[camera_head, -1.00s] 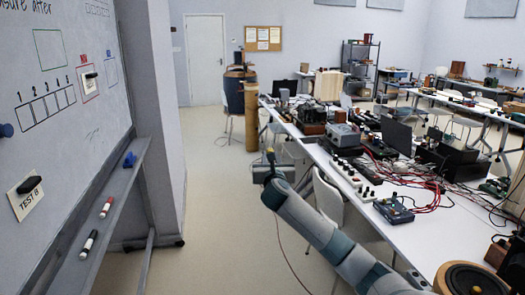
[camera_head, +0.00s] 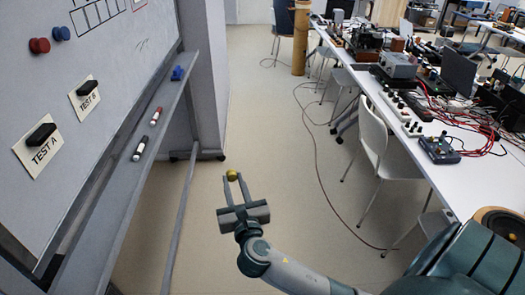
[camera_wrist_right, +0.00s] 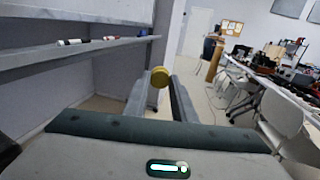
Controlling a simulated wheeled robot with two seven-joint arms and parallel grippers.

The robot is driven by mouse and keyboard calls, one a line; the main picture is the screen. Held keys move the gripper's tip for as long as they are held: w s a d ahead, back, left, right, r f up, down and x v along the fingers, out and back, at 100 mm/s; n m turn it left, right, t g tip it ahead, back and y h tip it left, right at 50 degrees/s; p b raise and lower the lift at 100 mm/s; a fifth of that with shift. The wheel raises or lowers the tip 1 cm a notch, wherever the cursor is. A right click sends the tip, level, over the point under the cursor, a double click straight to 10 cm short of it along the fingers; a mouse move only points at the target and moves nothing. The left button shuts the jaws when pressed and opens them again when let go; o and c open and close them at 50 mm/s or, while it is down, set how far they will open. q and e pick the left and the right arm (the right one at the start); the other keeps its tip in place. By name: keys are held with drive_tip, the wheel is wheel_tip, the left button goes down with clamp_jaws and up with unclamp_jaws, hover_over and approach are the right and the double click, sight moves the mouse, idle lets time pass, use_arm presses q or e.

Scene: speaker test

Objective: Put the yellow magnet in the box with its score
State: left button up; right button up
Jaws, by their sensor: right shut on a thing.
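The yellow magnet (camera_head: 232,175) is a small round piece held between the fingertips of my right gripper (camera_head: 234,180). It also shows in the right wrist view (camera_wrist_right: 159,77), between the two fingers near their tips. The gripper is shut on it, over the floor to the right of the whiteboard's tray. The whiteboard (camera_head: 120,60) stands at the left. A row of score boxes (camera_head: 96,14) is drawn near its visible top, partly cut off by the frame edge. My left gripper is not in view.
Red (camera_head: 39,46) and blue (camera_head: 61,33) magnets are on the board, with TEST A (camera_head: 40,152) and TEST B (camera_head: 88,104) cards. The tray (camera_head: 128,185) holds markers and a blue item. A cluttered table (camera_head: 455,180) and chairs (camera_head: 373,140) stand right.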

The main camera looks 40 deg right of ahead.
drive_tip(key=s+a+r+n+y, duration=0.1)
drive_tip(key=s+a+y, duration=0.1)
drive_tip(key=s+a, duration=0.2)
drive_tip(key=s+a+r+n+y, duration=0.1)
drive_tip(key=s+a, duration=0.4)
drive_tip(key=a, duration=0.6)
drive_tip(key=s+a+r+n+t+y, duration=0.1)
drive_tip(key=s+a+r+n+y, duration=0.1)
drive_tip(key=a, duration=0.6)
drive_tip(key=s+r+y, duration=0.1)
drive_tip(key=s, duration=0.1)
drive_tip(key=shift+s, duration=0.3)
drive_tip(key=shift+a+r, duration=0.15)
drive_tip(key=shift+r, duration=0.1)
